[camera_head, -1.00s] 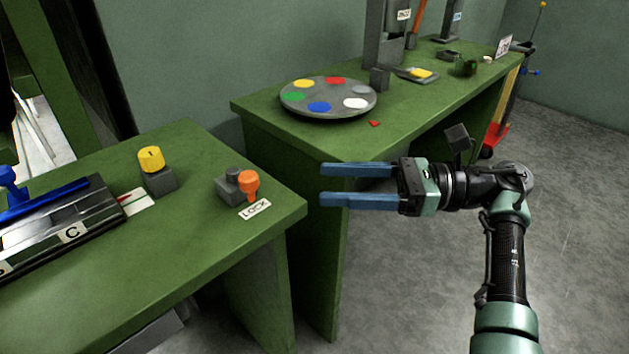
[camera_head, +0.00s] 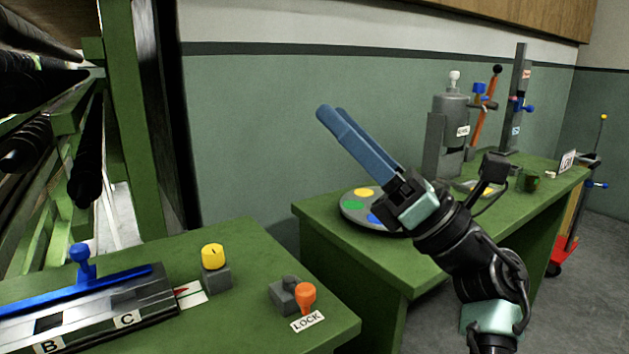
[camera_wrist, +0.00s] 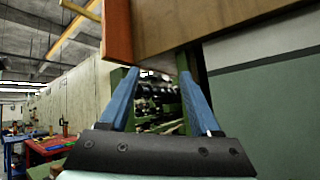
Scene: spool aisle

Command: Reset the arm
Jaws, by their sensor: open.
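My arm rises from the lower right and hides part of the round colour disc (camera_head: 352,212).
The near bench (camera_head: 245,310) holds a yellow knob (camera_head: 213,256), an orange lock lever (camera_head: 305,297) and a blue-handled slide (camera_head: 85,285). The far bench (camera_head: 330,245) carries a grey press (camera_head: 450,130) and an orange lever (camera_head: 485,110). Open floor lies at right.

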